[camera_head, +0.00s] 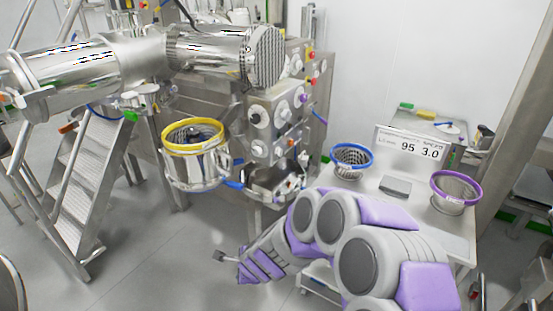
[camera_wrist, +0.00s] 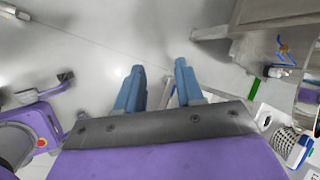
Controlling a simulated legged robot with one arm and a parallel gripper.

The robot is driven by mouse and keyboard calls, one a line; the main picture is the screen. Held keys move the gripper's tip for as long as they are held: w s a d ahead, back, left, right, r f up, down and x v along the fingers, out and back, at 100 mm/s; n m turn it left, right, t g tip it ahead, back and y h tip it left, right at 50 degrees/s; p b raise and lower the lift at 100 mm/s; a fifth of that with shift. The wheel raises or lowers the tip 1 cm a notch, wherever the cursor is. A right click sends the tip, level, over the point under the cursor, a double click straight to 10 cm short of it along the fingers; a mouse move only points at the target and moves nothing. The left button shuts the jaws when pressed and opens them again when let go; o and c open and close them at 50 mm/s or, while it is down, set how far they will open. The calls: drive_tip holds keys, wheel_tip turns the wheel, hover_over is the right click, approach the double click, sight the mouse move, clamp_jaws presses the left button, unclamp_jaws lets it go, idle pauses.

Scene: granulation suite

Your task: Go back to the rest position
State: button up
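My gripper (camera_wrist: 159,68) shows in the wrist view as two blue fingers standing apart, with grey floor visible between them. It is open and I see nothing held in it. In the head view my purple and grey arm (camera_head: 345,235) reaches in from the lower right, folded in front of the steel table. The fingers cannot be made out in the head view.
A steel table (camera_head: 455,219) holds a blue-rimmed sieve basket (camera_head: 350,163), a purple-rimmed basket (camera_head: 454,194) and a scale display (camera_head: 411,147). A yellow-rimmed steel vessel (camera_head: 196,162) hangs by the machine panel. Metal stairs (camera_head: 84,190) stand left.

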drive_tip(key=s+d+r+n+g+y, duration=0.2)
drive_tip(key=s+d+r+n+g, duration=0.15)
drive_tip(key=s+r+n, duration=0.7)
drive_tip(key=s+d+r+n+g+h, duration=0.2)
drive_tip(key=s+d+r+n+h, duration=0.1)
drive_tip(key=s+d, duration=0.7)
drive_tip(key=s+d+r+n+g+h, duration=0.1)
drive_tip(key=s+d+r+n+h, duration=0.2)
drive_tip(key=s+d, duration=0.7)
drive_tip(key=s+r, duration=0.1)
drive_tip(key=s, duration=0.3)
drive_tip(key=shift+d+g, duration=0.35)
